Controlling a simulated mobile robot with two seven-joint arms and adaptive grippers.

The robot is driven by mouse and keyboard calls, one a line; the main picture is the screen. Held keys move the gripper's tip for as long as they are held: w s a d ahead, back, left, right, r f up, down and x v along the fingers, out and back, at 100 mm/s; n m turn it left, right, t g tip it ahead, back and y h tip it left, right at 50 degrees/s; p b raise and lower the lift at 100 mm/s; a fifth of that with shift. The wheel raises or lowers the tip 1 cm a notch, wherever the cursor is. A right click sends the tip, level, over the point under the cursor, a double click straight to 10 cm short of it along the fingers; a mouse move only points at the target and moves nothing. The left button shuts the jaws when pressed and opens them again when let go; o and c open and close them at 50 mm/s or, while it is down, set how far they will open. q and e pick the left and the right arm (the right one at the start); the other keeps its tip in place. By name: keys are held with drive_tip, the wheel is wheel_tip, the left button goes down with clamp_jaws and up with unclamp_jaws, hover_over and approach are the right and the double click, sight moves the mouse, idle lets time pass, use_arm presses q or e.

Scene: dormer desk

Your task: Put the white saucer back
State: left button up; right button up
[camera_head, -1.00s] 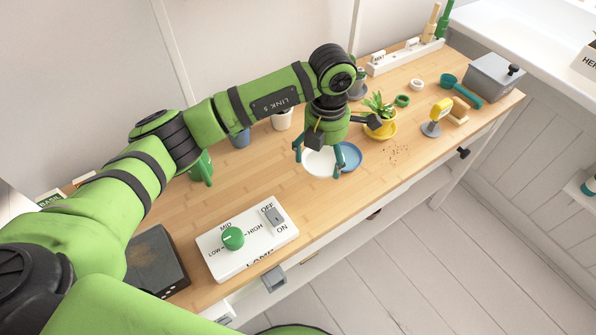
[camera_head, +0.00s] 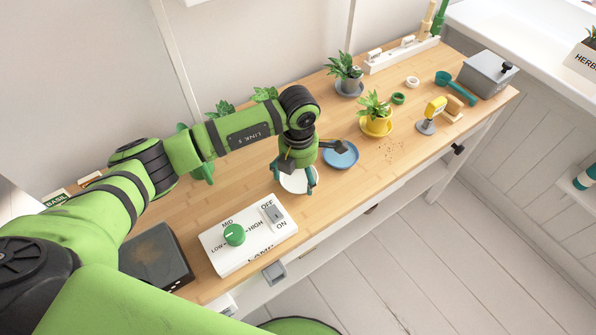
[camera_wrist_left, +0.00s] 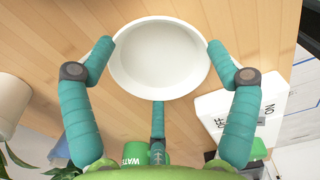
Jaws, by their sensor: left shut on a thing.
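The white saucer (camera_head: 298,182) is round and shallow, between the fingers of my left gripper (camera_head: 293,179), near the desk's front edge. In the left wrist view the saucer (camera_wrist_left: 158,60) is face-on, with teal fingertips of the left gripper (camera_wrist_left: 161,46) on its left and right rims and a third finger below it. The gripper is shut on it. I cannot tell whether it touches the wooden desk (camera_head: 215,205) or hangs just above it. My right gripper is not in view.
A yellow pot with a plant (camera_head: 376,122) and a grey pot with a plant (camera_head: 349,80) stand beyond, each on a saucer. The lamp control box (camera_head: 246,235) sits in front. Brown crumbs (camera_head: 392,148) lie right of the blue saucer.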

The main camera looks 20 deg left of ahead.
sight(298, 180)
use_arm(q)
drive_tip(key=o, duration=0.9)
drive_tip(key=shift+o, duration=0.2)
drive_tip(key=shift+r, duration=0.2)
drive_tip(key=shift+w+r, duration=0.1)
drive_tip(key=shift+r, duration=0.25)
wheel_tip(298, 180, up, 11)
drive_tip(key=b, duration=0.2)
